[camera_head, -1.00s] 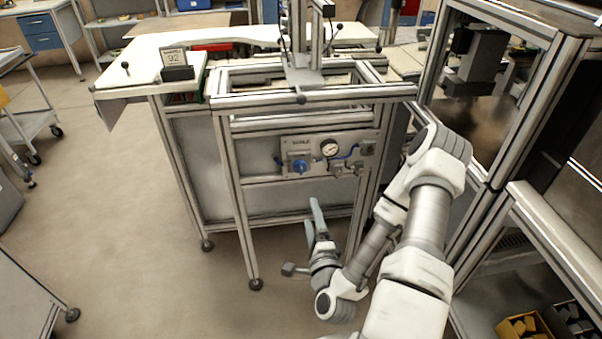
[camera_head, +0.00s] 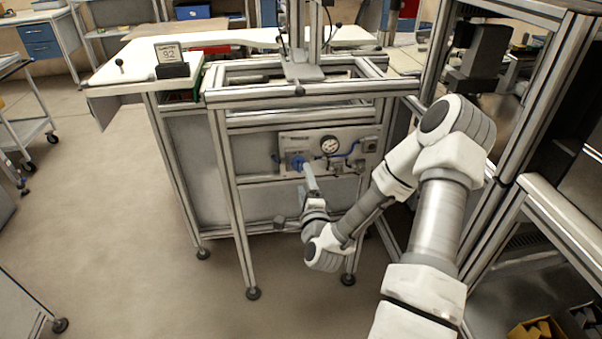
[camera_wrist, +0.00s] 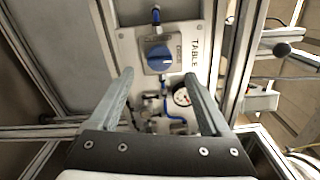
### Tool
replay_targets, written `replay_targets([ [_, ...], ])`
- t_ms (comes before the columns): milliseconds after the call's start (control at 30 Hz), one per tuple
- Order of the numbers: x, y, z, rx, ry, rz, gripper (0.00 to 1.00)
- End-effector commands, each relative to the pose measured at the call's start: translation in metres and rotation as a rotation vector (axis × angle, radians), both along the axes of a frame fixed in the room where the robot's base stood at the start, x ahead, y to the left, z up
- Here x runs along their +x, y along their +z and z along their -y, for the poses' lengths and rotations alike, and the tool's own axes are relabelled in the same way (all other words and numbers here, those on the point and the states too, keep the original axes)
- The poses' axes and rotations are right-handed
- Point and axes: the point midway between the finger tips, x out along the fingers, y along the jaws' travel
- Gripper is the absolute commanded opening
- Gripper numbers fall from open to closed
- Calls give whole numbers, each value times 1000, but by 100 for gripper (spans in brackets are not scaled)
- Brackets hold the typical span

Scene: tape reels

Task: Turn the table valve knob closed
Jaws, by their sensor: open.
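The blue valve knob (camera_head: 297,162) sits on the grey valve panel (camera_head: 318,139) at the front of the aluminium-frame table. In the wrist view the knob (camera_wrist: 158,55) is round with a pale line across it, on a square plate marked with small lettering. The panel shows the word "TABLE" beside it. My gripper (camera_head: 308,170) is below and in front of the panel, its finger overlapping the knob's lower right in the head view. In the wrist view my gripper (camera_wrist: 160,82) is open and empty, with the knob ahead, beyond and between the fingertips, apparently untouched.
A pressure gauge (camera_head: 330,145) and blue tubing (camera_head: 347,153) are right of the knob on the panel. Frame legs (camera_head: 232,215) stand at the table's sides. A tall machine frame (camera_head: 520,130) stands at the right.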

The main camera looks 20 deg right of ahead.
Motion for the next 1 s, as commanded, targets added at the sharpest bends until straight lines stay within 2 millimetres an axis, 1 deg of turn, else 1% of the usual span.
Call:
replay_targets([
  [33,11,0,3,-2,0,4,82],
  [100,23,0,6,-2,1,3,82],
  [200,37,-1,10,-2,0,3,82],
  [300,47,0,13,-2,1,2,82],
  [467,54,0,15,-1,1,0,82],
  [700,54,0,15,-1,1,0,82],
  [733,54,0,15,-1,1,0,80],
  [767,54,0,15,-1,1,0,74],
  [900,54,0,15,-1,1,0,49],
  [967,54,0,15,-1,1,0,38],
  [1000,54,0,15,-1,1,0,31],
])
